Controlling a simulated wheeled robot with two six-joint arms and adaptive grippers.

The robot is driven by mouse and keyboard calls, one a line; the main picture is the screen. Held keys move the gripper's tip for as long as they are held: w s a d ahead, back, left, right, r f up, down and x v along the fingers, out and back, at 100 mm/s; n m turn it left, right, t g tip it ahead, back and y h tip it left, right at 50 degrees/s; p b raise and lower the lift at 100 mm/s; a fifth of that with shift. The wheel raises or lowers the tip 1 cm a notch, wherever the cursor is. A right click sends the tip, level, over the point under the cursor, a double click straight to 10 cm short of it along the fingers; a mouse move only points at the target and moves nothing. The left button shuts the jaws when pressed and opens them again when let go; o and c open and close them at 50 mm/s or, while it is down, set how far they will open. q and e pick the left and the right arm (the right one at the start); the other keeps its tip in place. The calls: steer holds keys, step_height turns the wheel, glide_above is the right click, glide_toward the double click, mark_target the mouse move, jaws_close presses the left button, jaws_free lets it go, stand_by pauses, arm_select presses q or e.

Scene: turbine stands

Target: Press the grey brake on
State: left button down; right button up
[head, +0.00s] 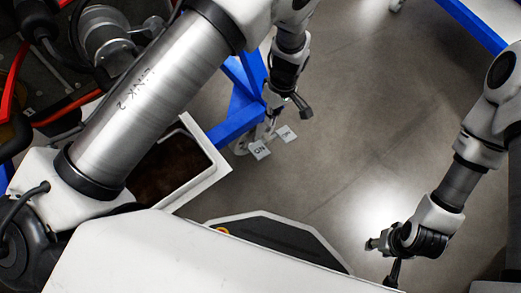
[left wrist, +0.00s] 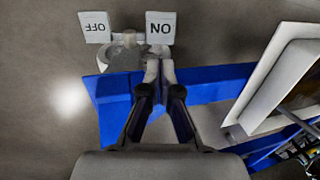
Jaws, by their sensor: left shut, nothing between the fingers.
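The grey brake (left wrist: 127,39) sits on a caster (left wrist: 119,58) at the end of a blue stand leg, in the left wrist view. A white ON card (left wrist: 160,28) and an OFF card (left wrist: 97,27) flank it. My left gripper (left wrist: 159,71) is shut and empty, its fingertips right beside the caster on the ON side. Whether they touch it, I cannot tell. In the head view my left gripper (head: 268,127) points down near the ON card (head: 260,149) and hides most of the brake. My right gripper (head: 372,244) is far off at the lower right; its fingers are unclear.
The blue stand leg (left wrist: 215,82) runs to the right in the left wrist view. A white-rimmed tray (head: 207,157) stands close by at the left. More blue frame (head: 472,22) is at the top right. The grey floor (head: 350,130) between is clear.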

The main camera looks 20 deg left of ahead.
mark_target(260, 151)
arm_select(q)
steer(key=b+x, duration=1.2)
steer(key=x, duration=0.1)
steer(key=shift+s+f, duration=0.15)
steer(key=shift+f, duration=0.15)
